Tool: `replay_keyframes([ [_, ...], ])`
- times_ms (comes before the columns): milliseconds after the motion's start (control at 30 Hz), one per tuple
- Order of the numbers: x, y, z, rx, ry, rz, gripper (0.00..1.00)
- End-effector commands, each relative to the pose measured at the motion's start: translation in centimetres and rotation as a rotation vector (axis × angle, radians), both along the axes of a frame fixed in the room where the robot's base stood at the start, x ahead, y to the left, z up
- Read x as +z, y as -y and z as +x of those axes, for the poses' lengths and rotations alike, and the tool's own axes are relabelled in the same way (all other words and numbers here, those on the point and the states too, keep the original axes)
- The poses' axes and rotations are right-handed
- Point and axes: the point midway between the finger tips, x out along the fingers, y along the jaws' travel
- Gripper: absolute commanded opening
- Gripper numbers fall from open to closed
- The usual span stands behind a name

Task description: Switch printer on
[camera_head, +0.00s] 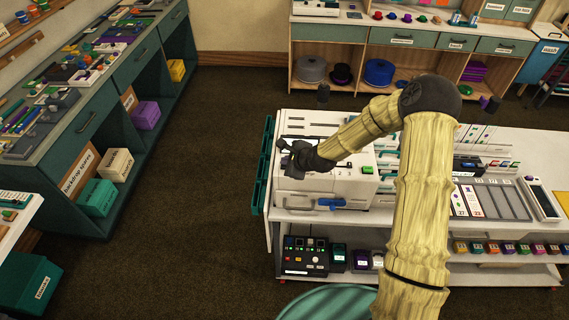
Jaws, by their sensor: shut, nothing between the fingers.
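A white boxy machine, which looks like the printer (350,190), stands at the left end of the white bench. A small green spot (367,170) shows on its top at the right, and a blue lever or handle (331,203) is on its front. My gripper (282,145) is shut and empty above the left part of the machine's top. I cannot tell whether its tips touch the surface. My bamboo-like arm crosses in front and hides the machine's right side and part of the bench. No power switch can be made out clearly.
The white bench (545,262) carries trays and cards on the right. Its lower shelf holds a black control box (305,256) and several small coloured containers. A teal cabinet (122,120) stands left, another counter (415,20) at the back. The brown floor between is clear.

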Motion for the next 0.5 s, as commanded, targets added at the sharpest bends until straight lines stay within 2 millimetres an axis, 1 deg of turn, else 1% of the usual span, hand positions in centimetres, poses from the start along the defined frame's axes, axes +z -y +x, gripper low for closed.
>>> replay_keyframes([
  [167,0.4,0.0,0.0,-0.001,0.002,0.0,0.0],
  [500,3.3,0.1,0.1,-0.003,0.004,0.001,0.0],
])
